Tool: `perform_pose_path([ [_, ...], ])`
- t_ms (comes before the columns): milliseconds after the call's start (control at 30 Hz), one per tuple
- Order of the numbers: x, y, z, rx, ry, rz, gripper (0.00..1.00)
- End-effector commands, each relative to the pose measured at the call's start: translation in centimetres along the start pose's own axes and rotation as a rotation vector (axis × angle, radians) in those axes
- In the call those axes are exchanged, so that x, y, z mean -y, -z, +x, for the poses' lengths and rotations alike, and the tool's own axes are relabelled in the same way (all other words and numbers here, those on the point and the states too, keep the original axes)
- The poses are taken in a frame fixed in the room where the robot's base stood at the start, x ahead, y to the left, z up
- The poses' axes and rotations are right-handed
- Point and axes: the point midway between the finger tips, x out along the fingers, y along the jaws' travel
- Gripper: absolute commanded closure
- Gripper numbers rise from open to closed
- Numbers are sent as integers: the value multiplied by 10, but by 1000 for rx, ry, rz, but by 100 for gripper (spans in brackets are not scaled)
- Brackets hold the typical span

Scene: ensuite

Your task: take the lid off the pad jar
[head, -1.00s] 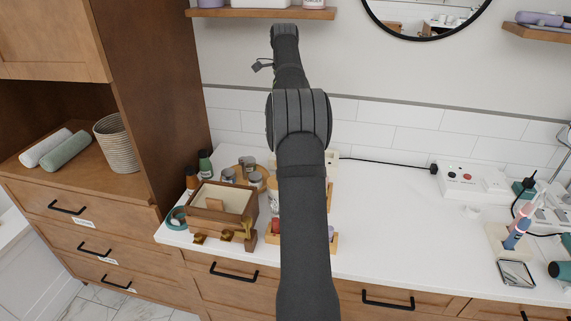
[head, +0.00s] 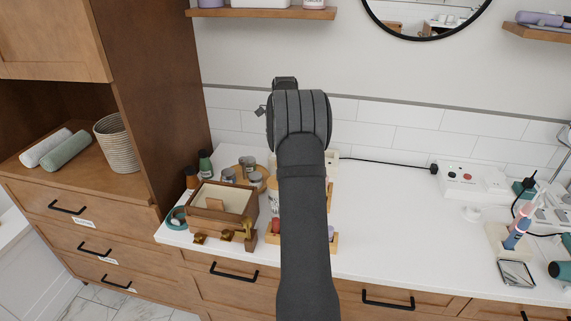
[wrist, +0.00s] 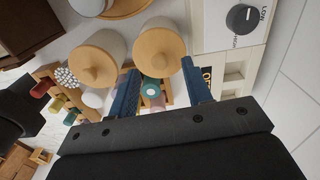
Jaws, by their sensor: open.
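Two pale jars with round, knobbed wooden lids show in the wrist view: a left jar lid (wrist: 97,62) and a right jar lid (wrist: 158,50). Both lids sit on their jars. I cannot tell which one is the pad jar. My gripper (wrist: 159,68) is open and empty. Its two blue fingers point toward the right lid, one tip to each side of it in the picture; the gap in depth is hard to tell. In the head view my arm hides the gripper and this part of the counter.
A cream device with a dark knob (wrist: 241,18) stands right of the jars. A rack of coloured items (wrist: 62,88) lies left. In the head view, an open wooden box (head: 208,215) and small jars on a round tray stand left of my arm.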

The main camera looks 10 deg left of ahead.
Motion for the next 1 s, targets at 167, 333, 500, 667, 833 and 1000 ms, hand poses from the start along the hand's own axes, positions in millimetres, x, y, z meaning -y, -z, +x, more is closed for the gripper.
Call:
perform_pose_path([
  [167,-2,1,23,0,0,0,55],
  [333,-2,1,27,0,2,0,55],
  [500,-1,1,27,0,2,0,65],
  [667,-1,1,27,0,2,0,96],
  [833,-1,1,27,0,2,0,100],
  [1000,-1,1,25,0,2,0,100],
])
